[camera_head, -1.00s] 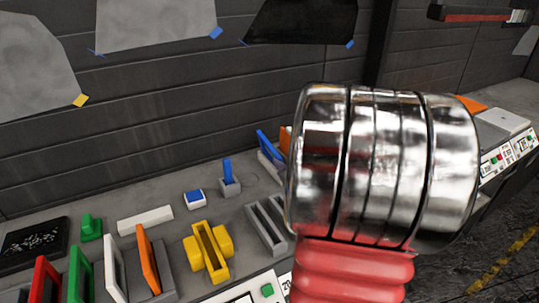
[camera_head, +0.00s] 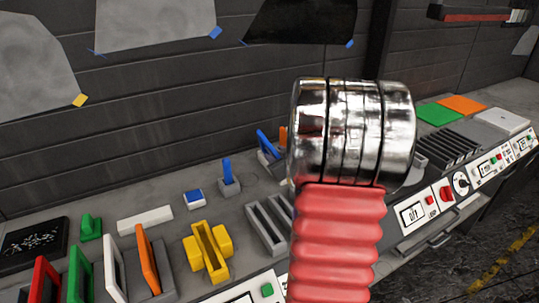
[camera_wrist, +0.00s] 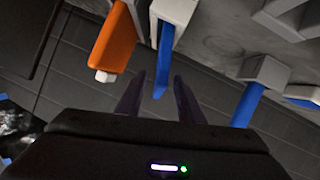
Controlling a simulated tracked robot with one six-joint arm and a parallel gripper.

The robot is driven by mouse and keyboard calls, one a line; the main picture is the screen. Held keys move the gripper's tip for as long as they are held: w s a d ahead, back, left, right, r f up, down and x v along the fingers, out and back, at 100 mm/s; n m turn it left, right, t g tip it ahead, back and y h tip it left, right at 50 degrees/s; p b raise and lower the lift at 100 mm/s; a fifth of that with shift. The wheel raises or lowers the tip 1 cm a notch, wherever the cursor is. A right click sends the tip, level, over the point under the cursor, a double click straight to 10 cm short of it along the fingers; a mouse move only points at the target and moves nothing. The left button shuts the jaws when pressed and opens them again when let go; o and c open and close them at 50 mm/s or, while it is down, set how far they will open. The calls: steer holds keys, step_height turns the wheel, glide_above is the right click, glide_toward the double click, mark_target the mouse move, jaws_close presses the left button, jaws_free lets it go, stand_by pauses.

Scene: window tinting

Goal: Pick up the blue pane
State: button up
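The blue pane (camera_head: 266,143) leans in a pale holder at the back of the bench, left of my arm in the head view. In the wrist view the blue pane (camera_wrist: 164,62) is a narrow strip jutting from its pale holder (camera_wrist: 174,12). My gripper (camera_wrist: 158,79) is open, with its dark fingers apart. The strip's free end appears between the fingers; I cannot tell its depth or whether they touch. In the head view my own arm hides the gripper.
An orange pane (camera_wrist: 114,42) stands close beside the blue pane. A smaller blue piece in a grey block (camera_head: 228,174) and a blue-and-white block (camera_head: 194,198) are nearby. A grey slotted rack (camera_head: 268,224) and yellow holder (camera_head: 208,248) stand in front. The wall is close behind.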

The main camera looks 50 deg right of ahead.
mark_target(270, 153)
steer(key=shift+w+f, duration=0.1)
steer(key=shift+w, duration=0.05)
steer(key=shift+x, duration=2.5)
steer(key=shift+c, duration=0.7)
steer(key=shift+a, duration=0.1)
jaws_close()
